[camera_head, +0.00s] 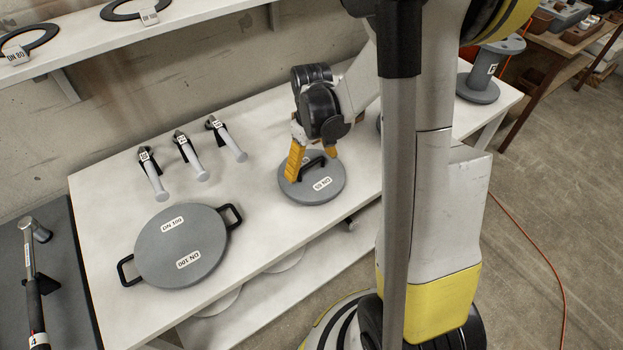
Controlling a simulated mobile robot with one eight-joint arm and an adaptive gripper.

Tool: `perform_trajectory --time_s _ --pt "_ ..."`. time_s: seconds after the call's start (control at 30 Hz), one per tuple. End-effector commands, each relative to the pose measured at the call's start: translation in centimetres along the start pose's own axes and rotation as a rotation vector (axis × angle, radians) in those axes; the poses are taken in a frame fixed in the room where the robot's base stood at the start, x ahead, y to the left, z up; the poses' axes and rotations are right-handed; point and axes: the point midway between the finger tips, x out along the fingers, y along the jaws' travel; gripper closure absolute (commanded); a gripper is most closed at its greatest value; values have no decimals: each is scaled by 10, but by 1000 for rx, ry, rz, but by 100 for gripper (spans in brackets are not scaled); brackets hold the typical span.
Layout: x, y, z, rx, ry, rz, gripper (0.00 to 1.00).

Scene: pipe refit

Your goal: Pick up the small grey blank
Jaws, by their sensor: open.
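The small grey blank (318,191) is a flat disc with a black handle and a white label that seems to read DN 50 or DN 80. It lies flat on the white table (256,240). My gripper (313,166) points down over it, with its yellow fingers apart on either side of the black handle. The left finger stands near the disc's left upper side and the right one near its back edge. Whether the fingers touch the disc or handle cannot be told.
A grey spool piece (478,86) stands at the table's right end. A shelf (130,35) with black rings is on the wall. Bare table separates the two blanks.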

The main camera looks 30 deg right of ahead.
Motion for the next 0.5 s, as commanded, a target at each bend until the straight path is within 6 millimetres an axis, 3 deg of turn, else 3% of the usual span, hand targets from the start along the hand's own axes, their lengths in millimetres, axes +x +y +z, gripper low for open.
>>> perform_trajectory --time_s 0.07,0.3,0.5 --pt "12 0 0 0 0 0 0" --pt "11 0 0 0 0 0 3" --pt "11 0 0 -1 0 0 64"
